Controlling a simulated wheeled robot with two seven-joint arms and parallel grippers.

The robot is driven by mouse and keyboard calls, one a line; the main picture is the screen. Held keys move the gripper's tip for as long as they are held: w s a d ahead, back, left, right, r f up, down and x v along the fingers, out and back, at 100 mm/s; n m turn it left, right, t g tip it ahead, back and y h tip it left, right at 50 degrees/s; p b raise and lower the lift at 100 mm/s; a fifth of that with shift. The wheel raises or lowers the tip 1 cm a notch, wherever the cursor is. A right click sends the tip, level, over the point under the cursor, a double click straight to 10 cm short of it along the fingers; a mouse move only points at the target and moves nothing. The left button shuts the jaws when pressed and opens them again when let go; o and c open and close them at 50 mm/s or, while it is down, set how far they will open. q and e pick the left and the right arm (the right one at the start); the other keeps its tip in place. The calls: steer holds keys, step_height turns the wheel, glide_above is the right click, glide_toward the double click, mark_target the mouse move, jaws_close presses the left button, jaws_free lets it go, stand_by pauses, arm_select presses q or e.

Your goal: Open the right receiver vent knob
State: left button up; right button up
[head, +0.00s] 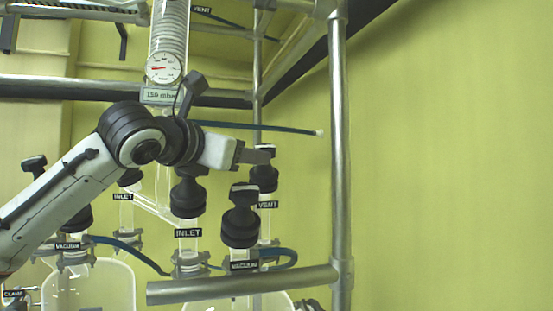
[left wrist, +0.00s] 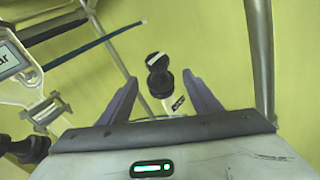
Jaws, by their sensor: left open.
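The black vent knob (head: 264,178) tops a glass neck with a VENT label (head: 267,204), at the right of the receiver fittings. In the left wrist view the knob (left wrist: 160,84) shows between the two fingers, with a white mark on its top. My left gripper (head: 259,156) comes in from the left at the knob's top and partly covers it in the head view. My right gripper is not in view.
A black VACUUM knob (head: 240,217) stands in front of the vent, and an INLET knob (head: 188,192) stands left of it. A vertical metal post (head: 340,150) rises at right, with a horizontal rail (head: 240,285) below. A dark tube (head: 255,127) runs just above the gripper.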

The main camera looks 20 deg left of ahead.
mark_target(261, 148)
arm_select(q)
steer(key=w, duration=0.2)
steer(key=w+p, duration=0.1)
steer(key=w, duration=0.2)
steer(key=w+d+p, duration=0.1)
steer(key=w, duration=0.2)
steer(key=shift+w+r, duration=0.1)
steer(key=shift+r, duration=0.3)
steer(key=shift+w+d, duration=0.2)
steer(key=shift+w, duration=0.7)
steer(key=c, duration=1.1)
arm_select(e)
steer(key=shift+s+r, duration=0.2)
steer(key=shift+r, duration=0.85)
